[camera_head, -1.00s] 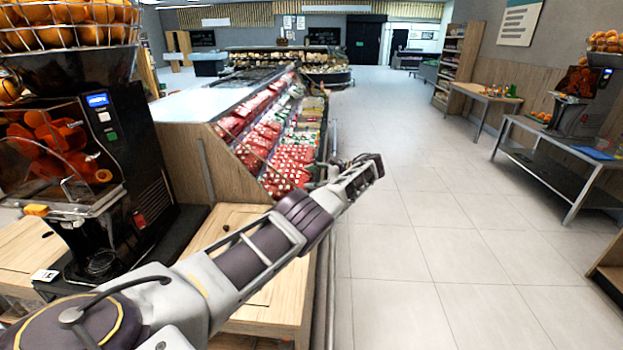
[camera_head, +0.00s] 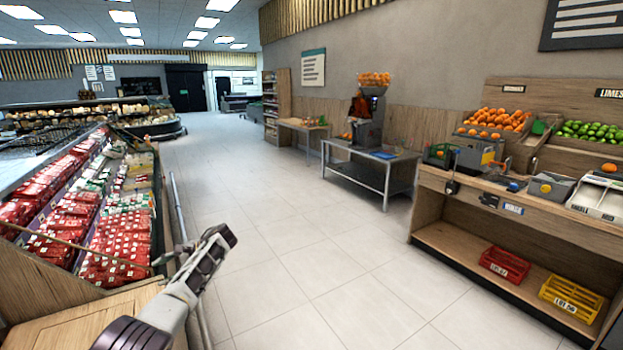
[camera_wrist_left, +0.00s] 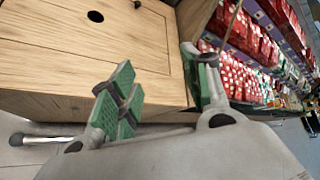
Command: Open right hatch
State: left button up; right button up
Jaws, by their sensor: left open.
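A light wooden hatch panel (camera_wrist_left: 60,48) with a dark round hole shows in the left wrist view, at the upper left. It appears shut, lying flush in its wooden frame. In the head view, part of a wooden counter top (camera_head: 85,322) shows at the lower left; I cannot tell which hatch it bears. My left gripper (camera_head: 224,238) is beyond the counter's right side, over the aisle edge. In the left wrist view its green-padded fingers (camera_wrist_left: 162,92) are apart, with nothing between them, and clear of the panel's hole. My right gripper is out of view.
A chilled display with red packs (camera_head: 115,240) stands at the left, with a metal rail (camera_head: 178,205) along it. A juicer (camera_head: 366,122) stands on a metal table across the aisle. A wooden fruit stand (camera_head: 425,205) is at the right. The tiled floor between is clear.

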pick_arm(q)
jog(key=s+d+f+t+h, duration=0.2)
jog(key=s+d+f+h, duration=0.1)
jog(key=s+d+f, duration=0.6)
jog(key=s+d+f+t+h, duration=0.1)
jog(key=s+d+f+h, duration=0.4)
jog(key=f, duration=0.6)
jog(key=s+d+f+n, duration=0.1)
jog(key=s+d, duration=0.5)
jog(key=s, duration=0.4)
jog(key=s+d+r+n+t+h, duration=0.15)
jog(key=s+r, duration=0.25)
jog(key=s, duration=0.4)
jog(key=s+d+r+n+t+h, duration=0.1)
jog(key=s+d+r+h, duration=0.25)
jog(key=s, duration=0.45)
notch_tip(320, 180, down, 33)
jog(key=s+a+g+y, duration=0.1)
jog(key=s+a+g, duration=0.1)
jog(key=s+a+f, duration=0.3)
jog(key=s+f, duration=0.6)
jog(key=s, duration=0.1)
jog(key=s+a+f, duration=0.3)
jog(key=s+f, duration=0.6)
jog(key=s, duration=0.2)
jog(key=shift+s+f, duration=0.25)
jog(key=shift+f, duration=0.15)
